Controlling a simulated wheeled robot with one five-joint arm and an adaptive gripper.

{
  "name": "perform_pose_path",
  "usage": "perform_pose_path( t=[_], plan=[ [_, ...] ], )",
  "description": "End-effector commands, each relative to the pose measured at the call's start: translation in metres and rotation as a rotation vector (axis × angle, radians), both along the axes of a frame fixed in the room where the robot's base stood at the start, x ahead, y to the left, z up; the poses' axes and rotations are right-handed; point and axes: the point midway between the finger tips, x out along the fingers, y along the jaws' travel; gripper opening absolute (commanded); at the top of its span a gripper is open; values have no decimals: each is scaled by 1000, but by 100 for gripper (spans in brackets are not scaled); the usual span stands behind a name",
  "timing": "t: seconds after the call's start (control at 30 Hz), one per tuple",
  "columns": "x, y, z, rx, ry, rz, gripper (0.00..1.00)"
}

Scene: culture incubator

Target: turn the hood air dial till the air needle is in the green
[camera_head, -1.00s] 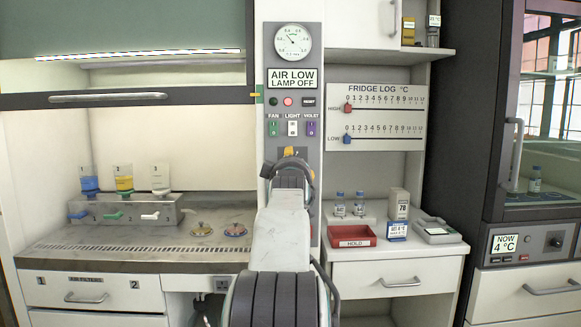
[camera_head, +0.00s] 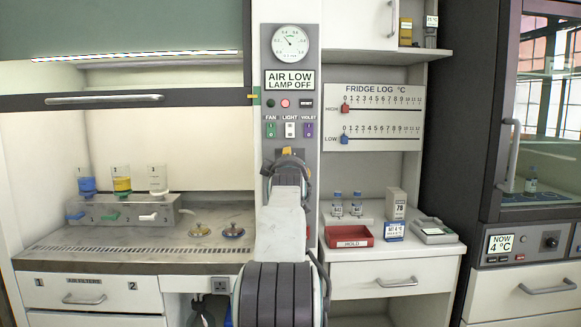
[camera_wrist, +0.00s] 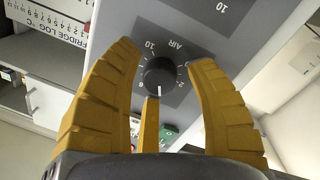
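The black air dial (camera_wrist: 160,77) is on a dark plate marked AIR in the wrist view, its white mark pointing down in the picture. My gripper (camera_wrist: 163,58) is open, with yellow fingers apart on either side of the dial; a third yellow piece shows below it. I cannot tell whether any finger touches the dial. In the head view my arm and gripper (camera_head: 287,152) hide the dial. The round air gauge (camera_head: 291,43) has its thin needle pointing up-left; no green band is readable at this size. The sign (camera_head: 289,80) below reads AIR LOW, LAMP OFF.
Fan, light and violet switches (camera_head: 290,130) sit just above my gripper. The fridge log board (camera_head: 373,117) is right of the panel. A red HOLD tray (camera_head: 350,237) and bottles stand on the right counter. The hood bench (camera_head: 130,245) is left.

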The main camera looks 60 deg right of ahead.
Motion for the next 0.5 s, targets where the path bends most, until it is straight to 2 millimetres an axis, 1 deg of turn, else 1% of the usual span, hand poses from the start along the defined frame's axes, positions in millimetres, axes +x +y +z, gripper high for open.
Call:
perform_pose_path(
  t=[0.03,0.07,0.5],
  plan=[
    [0,0,0,0,0,0,45],
    [0,0,0,0,0,0,42],
    [0,0,-1,2,1,-1,3]
  ],
)
